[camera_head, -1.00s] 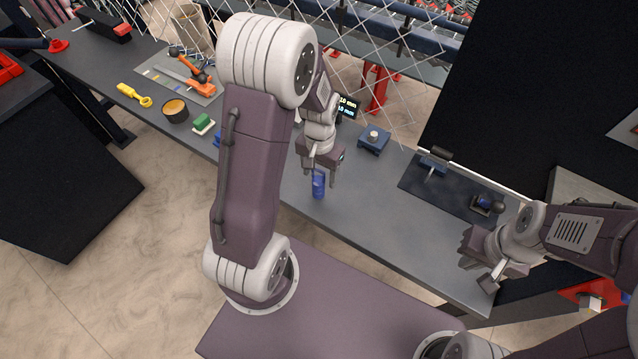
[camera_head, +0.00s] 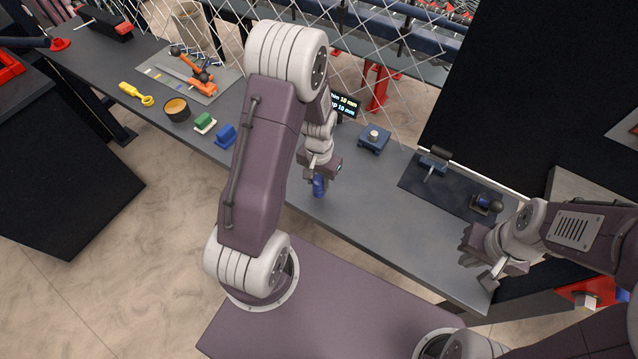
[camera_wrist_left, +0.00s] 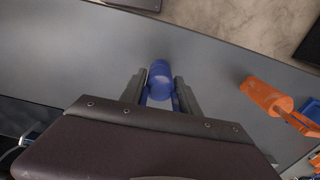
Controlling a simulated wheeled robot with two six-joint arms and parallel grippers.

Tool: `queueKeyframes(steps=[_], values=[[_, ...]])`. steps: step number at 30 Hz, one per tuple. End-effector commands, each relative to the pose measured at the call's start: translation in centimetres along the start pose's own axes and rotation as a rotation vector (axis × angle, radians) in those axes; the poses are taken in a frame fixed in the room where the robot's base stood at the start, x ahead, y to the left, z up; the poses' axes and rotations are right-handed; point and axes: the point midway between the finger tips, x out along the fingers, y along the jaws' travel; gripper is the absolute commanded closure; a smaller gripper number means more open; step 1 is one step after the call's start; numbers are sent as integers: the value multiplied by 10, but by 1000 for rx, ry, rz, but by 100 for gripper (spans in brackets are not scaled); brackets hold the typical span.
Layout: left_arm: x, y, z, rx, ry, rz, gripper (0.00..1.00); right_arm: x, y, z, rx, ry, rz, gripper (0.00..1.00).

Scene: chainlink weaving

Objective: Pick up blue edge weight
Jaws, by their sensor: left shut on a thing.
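The blue edge weight (camera_head: 319,189), a small upright blue cylinder, is at the near side of the grey bench. My left gripper (camera_head: 318,179) is around its upper part and shut on it. In the left wrist view the blue weight (camera_wrist_left: 160,73) sits between the two dark fingers of the left gripper (camera_wrist_left: 160,86), one on each side. I cannot tell whether the weight still touches the bench. My right gripper (camera_head: 483,268) is over the bench's right end, apart from the weight; its finger opening is unclear.
A blue block (camera_head: 226,135) and a green block (camera_head: 205,122) lie left of my left arm, near a round cup (camera_head: 177,108). A blue device with a knob (camera_head: 374,138) stands behind the weight. A dark mat (camera_head: 440,194) lies right. An orange object (camera_wrist_left: 266,97) shows in the wrist view.

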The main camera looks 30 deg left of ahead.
Motion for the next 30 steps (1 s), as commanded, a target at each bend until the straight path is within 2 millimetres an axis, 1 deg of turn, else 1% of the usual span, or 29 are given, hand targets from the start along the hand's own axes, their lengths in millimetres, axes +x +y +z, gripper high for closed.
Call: queueKeyframes(steps=[5,8,11,13,14,15,24,27,30], values=[[-2,0,-1,0,2,0,100,0,0,0,0,0,0,100],[-9,0,-1,0,4,-1,100,2,0,0,0,0,0,100],[-24,0,-2,0,7,-1,100,5,0,0,0,0,0,100],[-39,0,-2,0,9,-2,100,7,0,1,0,0,0,100],[-44,3,-5,3,8,-1,100,9,0,1,0,0,0,100],[-48,11,-12,6,7,-1,100,10,0,1,0,0,0,100],[-89,62,-58,4,6,0,100,20,0,2,0,0,0,100],[-100,75,-69,3,4,0,100,22,0,2,0,0,0,100],[-106,82,-76,1,3,0,100,22,0,2,0,0,0,100]])
